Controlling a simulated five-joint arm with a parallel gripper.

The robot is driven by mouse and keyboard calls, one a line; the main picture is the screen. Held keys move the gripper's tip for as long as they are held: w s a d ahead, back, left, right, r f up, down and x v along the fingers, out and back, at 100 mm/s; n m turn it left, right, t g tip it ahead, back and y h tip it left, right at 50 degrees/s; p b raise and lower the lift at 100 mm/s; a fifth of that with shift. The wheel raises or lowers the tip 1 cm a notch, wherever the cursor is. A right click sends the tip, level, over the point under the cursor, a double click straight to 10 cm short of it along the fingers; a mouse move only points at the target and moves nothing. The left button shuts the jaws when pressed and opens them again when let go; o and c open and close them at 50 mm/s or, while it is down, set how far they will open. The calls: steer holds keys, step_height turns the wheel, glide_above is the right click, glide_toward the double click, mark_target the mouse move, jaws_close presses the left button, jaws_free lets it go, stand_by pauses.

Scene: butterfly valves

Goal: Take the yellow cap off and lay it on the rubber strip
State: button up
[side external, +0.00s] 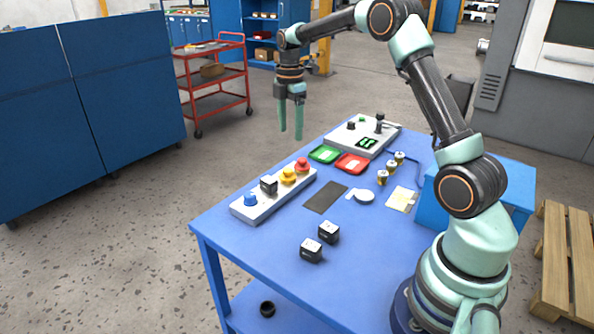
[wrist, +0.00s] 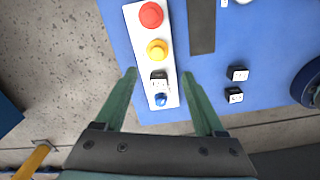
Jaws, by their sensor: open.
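The yellow cap (side external: 288,175) sits on a white panel (side external: 262,205), between a red cap (side external: 302,165) and a dark block (side external: 268,184). It also shows in the wrist view (wrist: 157,50), beyond my fingertips. The rubber strip (side external: 325,197) is a flat dark rectangle on the blue table, right of the panel; it is bare where it shows in the wrist view (wrist: 202,27). My gripper (side external: 291,135) is open and empty, pointing down, well above the panel. In the wrist view its fingers (wrist: 159,74) spread either side of the panel, nearest the dark block.
A blue cap (side external: 250,199) stands at the panel's near end. Two dark blocks (side external: 328,231) (side external: 311,250) are on the table. Green (side external: 325,154) and red (side external: 352,163) trays lie behind the strip, and a white disc (side external: 364,196) lies right of it. The near-left table is clear.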

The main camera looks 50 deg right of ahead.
glide_above(288, 169)
steer(key=f, duration=0.6)
steer(key=shift+s+d+f, duration=0.15)
steer(key=shift+s+f, duration=0.2)
steer(key=shift+f, duration=0.05)
steer(key=shift+w+a+f, duration=0.1)
steer(key=shift+w+f, duration=0.05)
steer(key=shift+f, duration=1.2)
steer(key=shift+w+a+f, duration=0.1)
steer(key=shift+w+f, duration=0.05)
steer(key=shift+f, duration=1.2)
jaws_close()
